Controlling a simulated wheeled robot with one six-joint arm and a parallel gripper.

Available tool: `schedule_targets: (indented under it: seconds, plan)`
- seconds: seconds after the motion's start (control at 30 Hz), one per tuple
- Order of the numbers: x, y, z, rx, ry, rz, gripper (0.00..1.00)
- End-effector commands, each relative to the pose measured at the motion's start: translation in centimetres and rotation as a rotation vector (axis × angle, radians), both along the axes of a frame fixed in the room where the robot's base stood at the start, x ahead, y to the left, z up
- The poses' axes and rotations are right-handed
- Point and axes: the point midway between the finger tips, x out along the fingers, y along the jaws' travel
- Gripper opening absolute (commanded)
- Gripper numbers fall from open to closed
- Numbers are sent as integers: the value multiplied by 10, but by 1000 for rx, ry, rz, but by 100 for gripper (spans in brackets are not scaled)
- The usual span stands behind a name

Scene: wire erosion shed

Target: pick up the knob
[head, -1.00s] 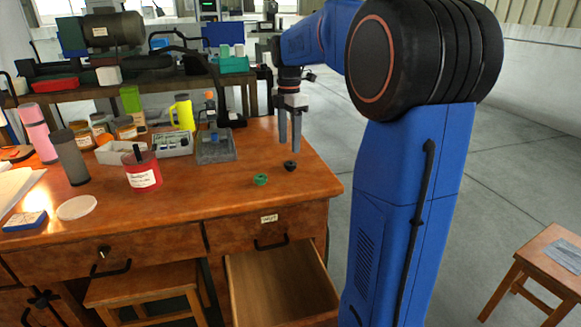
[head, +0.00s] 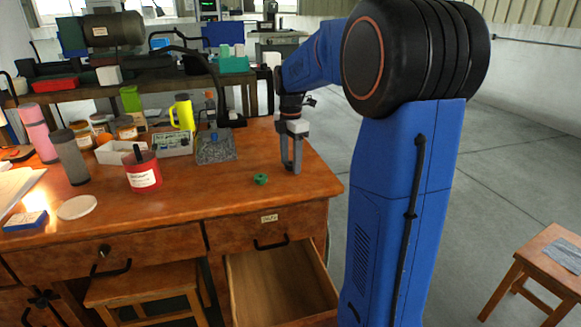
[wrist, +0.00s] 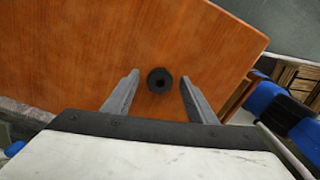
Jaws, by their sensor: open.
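The black round knob (wrist: 160,81) with a dark hole in its middle sits on the wooden desk (wrist: 80,55). In the wrist view it lies between my two grey fingers, with a gap on each side, closer to the right finger. My gripper (head: 291,168) points down over the right part of the desk in the head view. Its fingers are apart and hold nothing.
A small green round piece (head: 260,179) lies just left of my gripper. A red labelled pot (head: 143,172), a grey mesh holder (head: 216,148) and a yellow mug (head: 184,113) stand further left. The drawer (head: 280,285) below hangs open.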

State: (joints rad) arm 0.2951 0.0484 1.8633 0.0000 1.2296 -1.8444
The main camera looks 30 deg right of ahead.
Motion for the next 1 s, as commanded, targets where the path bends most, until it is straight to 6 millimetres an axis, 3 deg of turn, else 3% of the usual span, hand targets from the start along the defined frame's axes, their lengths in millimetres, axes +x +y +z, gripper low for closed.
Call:
schedule_targets:
  seconds: [0.03,0.2,0.57,1.0]
  plan:
    - [0,0,0,0,0,0,50]
    - [0,0,0,0,0,0,9]
    - [0,0,5,0,-1,0,8]
    - [1,0,76,-1,-3,0,8]
